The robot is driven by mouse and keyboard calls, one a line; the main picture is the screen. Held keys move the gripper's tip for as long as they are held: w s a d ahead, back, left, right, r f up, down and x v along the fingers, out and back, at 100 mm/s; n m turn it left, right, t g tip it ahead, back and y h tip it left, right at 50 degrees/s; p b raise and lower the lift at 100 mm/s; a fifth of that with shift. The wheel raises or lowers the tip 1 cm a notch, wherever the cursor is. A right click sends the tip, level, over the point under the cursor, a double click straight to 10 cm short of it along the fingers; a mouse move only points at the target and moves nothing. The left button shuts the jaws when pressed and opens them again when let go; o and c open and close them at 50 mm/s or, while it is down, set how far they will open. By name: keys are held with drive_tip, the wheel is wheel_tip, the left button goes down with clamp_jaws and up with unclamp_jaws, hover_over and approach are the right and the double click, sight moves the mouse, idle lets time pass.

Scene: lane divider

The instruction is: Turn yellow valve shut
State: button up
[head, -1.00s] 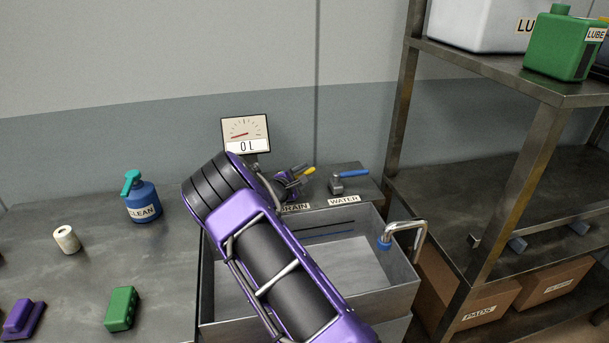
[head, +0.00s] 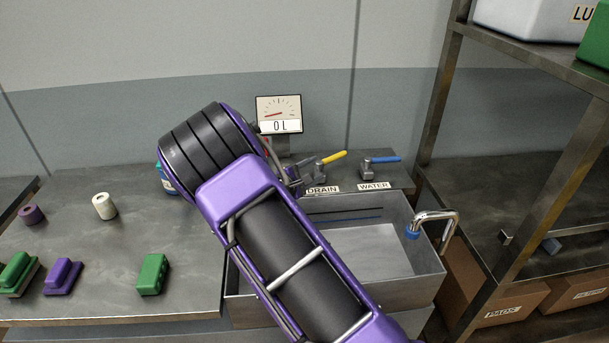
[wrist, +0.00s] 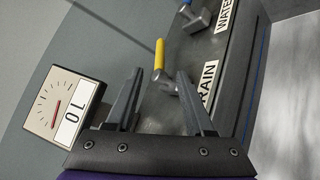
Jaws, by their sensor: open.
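The yellow valve (head: 332,157) stands behind the sink, by the DRAIN label (head: 322,190), its yellow handle pointing up and right in the head view. In the wrist view the yellow valve (wrist: 159,55) lies ahead of my fingers, its handle upright in the picture. My gripper (wrist: 155,90) is open and empty, with the valve beyond and between its two fingertips. In the head view my gripper (head: 291,178) is mostly hidden behind my arm, just left of the valve.
A blue-handled valve (head: 380,159) stands right of the yellow one, by the WATER label (head: 374,186). A gauge reading 0 L (head: 279,115) stands behind on the left. The sink (head: 375,250) has a faucet (head: 434,222) at right. A metal shelf (head: 560,90) rises at right.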

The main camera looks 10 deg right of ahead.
drive_tip(key=shift+v, duration=2.25)
